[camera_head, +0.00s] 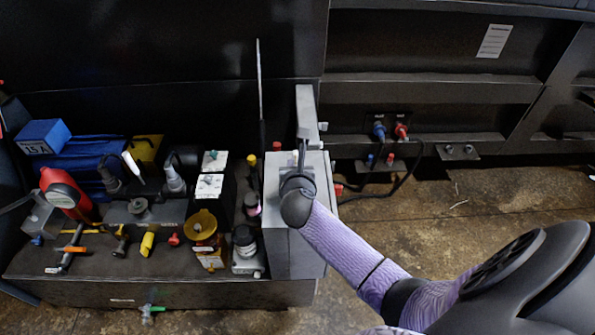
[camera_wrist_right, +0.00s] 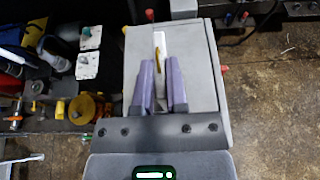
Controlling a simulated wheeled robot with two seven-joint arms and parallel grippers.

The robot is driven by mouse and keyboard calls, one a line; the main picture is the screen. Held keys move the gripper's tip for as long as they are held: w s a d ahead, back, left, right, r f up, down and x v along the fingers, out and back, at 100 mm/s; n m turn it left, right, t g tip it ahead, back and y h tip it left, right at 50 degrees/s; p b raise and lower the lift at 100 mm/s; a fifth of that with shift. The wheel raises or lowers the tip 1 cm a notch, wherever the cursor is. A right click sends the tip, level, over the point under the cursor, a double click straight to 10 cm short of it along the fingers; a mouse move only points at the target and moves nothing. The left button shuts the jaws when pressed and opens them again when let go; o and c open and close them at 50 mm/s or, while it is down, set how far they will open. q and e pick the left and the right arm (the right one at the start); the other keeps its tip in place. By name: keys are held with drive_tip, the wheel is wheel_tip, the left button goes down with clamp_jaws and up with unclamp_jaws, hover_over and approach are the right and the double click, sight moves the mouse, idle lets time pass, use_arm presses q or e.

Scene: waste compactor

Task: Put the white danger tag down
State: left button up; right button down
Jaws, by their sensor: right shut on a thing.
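My right gripper (camera_head: 301,160) reaches in from the lower right and is above the top of a grey metal box (camera_head: 287,240). In the right wrist view its two purple fingers (camera_wrist_right: 163,68) are shut on a narrow white piece with a yellow-brown strip, the white danger tag (camera_wrist_right: 160,42) as far as I can tell. The tag sticks out beyond the fingertips over the pale box top (camera_wrist_right: 202,75). I cannot tell whether it touches the box. In the head view the tag is not clearly visible behind the gripper. My left gripper is not in view.
Blue and red connectors (camera_head: 379,130) sit on the dark machine at right. The brown floor (camera_head: 470,205) is mostly clear.

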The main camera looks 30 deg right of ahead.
drive_tip(key=shift+f, duration=0.5)
drive_tip(key=c, duration=0.7)
unclamp_jaws()
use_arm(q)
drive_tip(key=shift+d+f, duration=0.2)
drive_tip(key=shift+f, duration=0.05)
use_arm(e)
drive_tip(key=shift+o, duration=0.2)
